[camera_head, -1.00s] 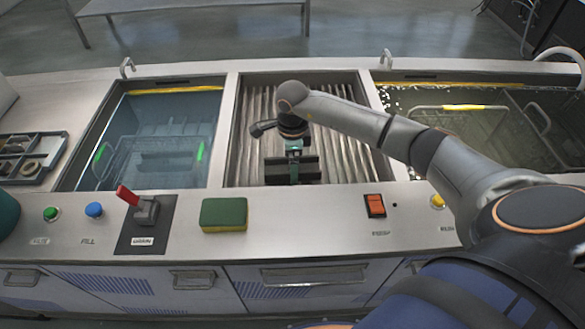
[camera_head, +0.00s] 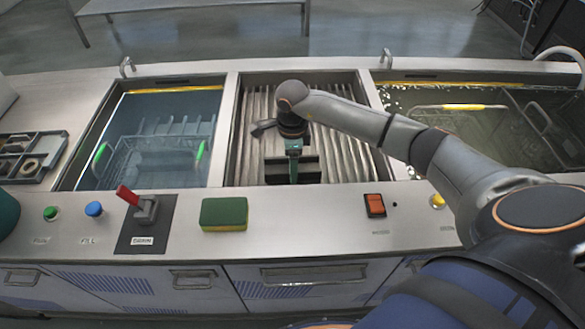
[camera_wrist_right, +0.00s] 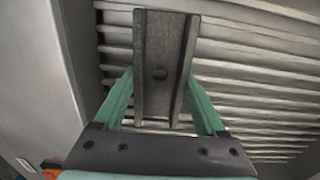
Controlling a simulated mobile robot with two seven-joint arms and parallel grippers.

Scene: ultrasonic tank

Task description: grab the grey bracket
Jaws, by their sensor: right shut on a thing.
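The grey bracket is a dark grey channel-shaped piece (camera_wrist_right: 160,70) with raised side edges and a round mark in its middle. In the head view the bracket (camera_head: 309,168) is a dark shape at the front of the ribbed middle bay. My right gripper (camera_head: 293,158) reaches down over it, its green finger hiding part of it. In the right wrist view the two green fingers of my right gripper (camera_wrist_right: 161,88) stand on either side of the bracket and are shut on it. I cannot tell whether the bracket touches the ribs. My left gripper is not in view.
The left tank (camera_head: 76,180) holds water and a wire basket with green handles (camera_head: 200,151). The right tank (camera_head: 552,90) holds murky liquid and another basket. A green sponge (camera_head: 224,212), a red lever (camera_head: 128,195) and an orange switch (camera_head: 375,204) are on the front panel.

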